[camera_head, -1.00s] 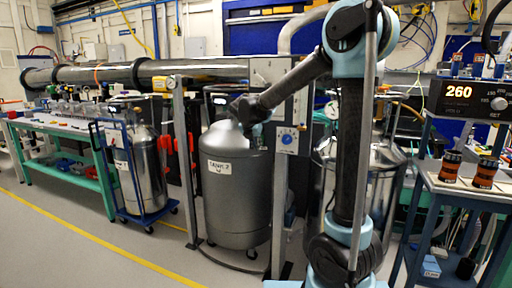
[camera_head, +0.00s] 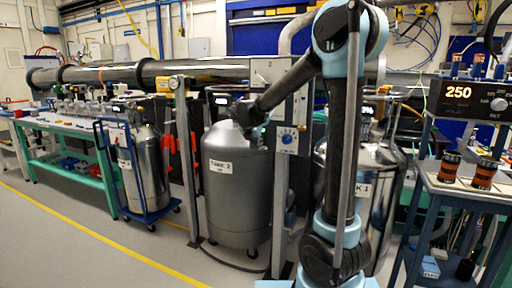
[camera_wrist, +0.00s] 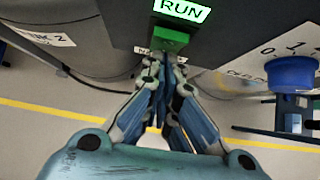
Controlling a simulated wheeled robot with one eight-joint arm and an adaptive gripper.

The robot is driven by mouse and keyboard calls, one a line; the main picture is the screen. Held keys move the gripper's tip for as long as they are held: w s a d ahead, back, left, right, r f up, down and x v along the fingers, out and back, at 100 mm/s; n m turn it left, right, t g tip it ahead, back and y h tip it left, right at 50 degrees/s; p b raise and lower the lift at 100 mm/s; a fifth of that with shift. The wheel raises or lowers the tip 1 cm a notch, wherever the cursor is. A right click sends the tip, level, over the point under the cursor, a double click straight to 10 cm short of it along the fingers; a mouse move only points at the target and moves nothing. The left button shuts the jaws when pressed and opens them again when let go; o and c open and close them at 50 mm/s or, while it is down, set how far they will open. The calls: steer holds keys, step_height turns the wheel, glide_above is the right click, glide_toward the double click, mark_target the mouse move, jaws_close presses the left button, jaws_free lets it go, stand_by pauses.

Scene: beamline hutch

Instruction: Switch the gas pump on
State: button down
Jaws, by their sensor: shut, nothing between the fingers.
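In the wrist view a dark box carries a lit green display reading RUN (camera_wrist: 182,9). Below it is a green switch or button (camera_wrist: 171,41), with a partly hidden label under it. My gripper (camera_wrist: 160,65) is shut and empty, its fingertips just below the green switch; I cannot tell whether they touch it. A blue knob (camera_wrist: 291,74) with 0 and 1 marks is to the right. In the head view my gripper (camera_head: 246,116) is at the top of the grey Tank 2 (camera_head: 237,205), and the switch is hidden there.
A post with a blue dial (camera_head: 289,138) stands right of Tank 2. Tank 1 (camera_head: 375,165) is behind my arm. A steel cylinder on a trolley (camera_head: 148,170) stands left. The front-left floor is clear.

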steer(key=shift+w+r, duration=0.15)
steer(key=shift+r, duration=0.6)
steer(key=s+f+v, duration=0.1)
steer(key=v, duration=1.2)
steer(key=shift+s+a+f, duration=0.25)
steer(key=shift+a, duration=0.15)
steer(key=shift+f, duration=0.1)
steer(key=shift+s+a+f+g, duration=0.2)
steer(key=shift+f+g, duration=0.2)
steer(key=shift+f, duration=0.1)
steer(key=shift+f, duration=0.1)
